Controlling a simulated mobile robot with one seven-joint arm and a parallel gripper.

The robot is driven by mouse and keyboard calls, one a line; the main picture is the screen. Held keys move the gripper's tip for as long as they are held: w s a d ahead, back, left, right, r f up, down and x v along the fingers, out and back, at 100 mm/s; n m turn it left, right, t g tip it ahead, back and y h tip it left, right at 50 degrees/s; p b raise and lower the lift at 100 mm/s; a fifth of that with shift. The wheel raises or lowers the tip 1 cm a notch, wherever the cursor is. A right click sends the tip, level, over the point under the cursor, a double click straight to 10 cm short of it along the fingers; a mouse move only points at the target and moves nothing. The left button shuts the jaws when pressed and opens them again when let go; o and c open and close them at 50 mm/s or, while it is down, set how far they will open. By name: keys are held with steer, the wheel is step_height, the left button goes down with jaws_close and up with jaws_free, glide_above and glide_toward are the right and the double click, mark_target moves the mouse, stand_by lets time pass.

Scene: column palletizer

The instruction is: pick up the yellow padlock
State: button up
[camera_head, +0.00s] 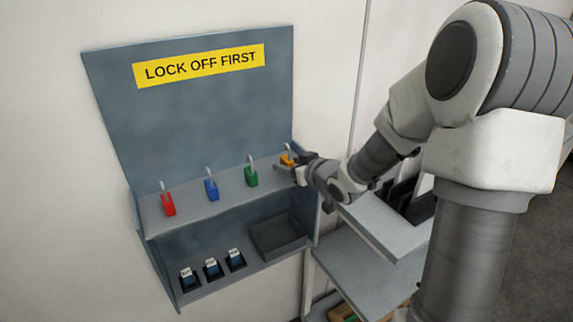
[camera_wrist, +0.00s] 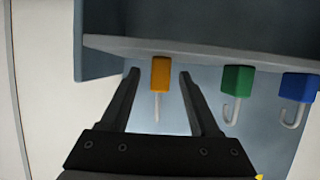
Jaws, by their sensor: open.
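The yellow padlock (camera_head: 287,159) is orange-yellow with a pale shackle and stands at the right end of the upper shelf (camera_head: 190,205). My gripper (camera_head: 284,166) is at it, partly covering it in the head view. In the wrist view the yellow padlock (camera_wrist: 160,74) lies between the two open fingers of my gripper (camera_wrist: 158,74), with a gap on each side. The fingers do not visibly touch it. The wrist view appears upside down, with the shackle pointing down in the picture.
A green padlock (camera_head: 251,176) stands beside the yellow one, then a blue (camera_head: 211,189) and a red padlock (camera_head: 168,204). The lower shelf holds an open dark tray (camera_head: 276,236) and several small tagged blocks (camera_head: 212,268). A grey cart (camera_head: 365,265) stands at the right.

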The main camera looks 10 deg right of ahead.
steer(key=shift+x, duration=0.95)
jaws_close()
